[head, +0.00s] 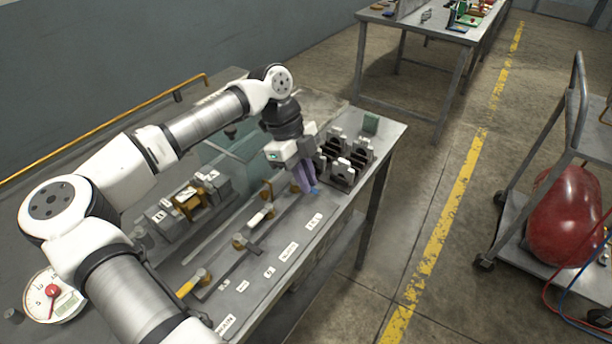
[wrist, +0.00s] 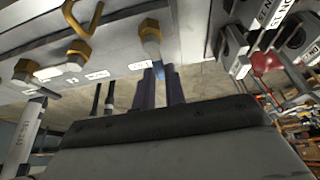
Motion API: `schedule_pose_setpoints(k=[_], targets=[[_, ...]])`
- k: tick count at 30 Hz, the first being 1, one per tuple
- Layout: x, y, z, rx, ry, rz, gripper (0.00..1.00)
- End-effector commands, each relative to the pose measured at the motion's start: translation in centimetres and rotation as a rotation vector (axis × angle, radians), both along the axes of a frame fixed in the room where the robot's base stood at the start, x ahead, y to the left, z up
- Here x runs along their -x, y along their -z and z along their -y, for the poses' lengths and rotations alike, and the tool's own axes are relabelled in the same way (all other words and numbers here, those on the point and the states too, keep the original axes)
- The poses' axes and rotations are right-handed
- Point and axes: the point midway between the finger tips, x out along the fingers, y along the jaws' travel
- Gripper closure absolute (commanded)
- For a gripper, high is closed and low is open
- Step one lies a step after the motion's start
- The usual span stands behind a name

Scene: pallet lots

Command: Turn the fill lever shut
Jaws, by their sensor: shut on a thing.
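The fingers (wrist: 163,82) hide part of the lever. The small label beside this valve is too blurred to read, so I cannot tell whether it is the fill lever.
Other valves carry a yellow handle (head: 187,287), a white handle (head: 261,215) and a dark handle (head: 234,263). A label reading MAIN (head: 226,324) lies at the near end. A block rack (head: 342,172) stands close beside my gripper. A red tank (head: 566,215) rests on a cart.

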Motion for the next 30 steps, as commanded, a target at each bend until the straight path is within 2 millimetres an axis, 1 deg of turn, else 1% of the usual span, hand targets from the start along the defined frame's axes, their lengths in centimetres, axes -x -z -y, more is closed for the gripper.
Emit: schedule_pose_setpoints(k=[5,11,17,30], targets=[[0.0,0.0,0.0,0.000,0.019,-0.001,1.00],[0.2,0.1,-0.1,-0.001,0.100,0.000,1.00],[0.5,0.1,-0.5,-0.002,0.253,-0.001,1.00],[1.1,0.1,-1.5,-0.003,0.670,0.000,1.00]])
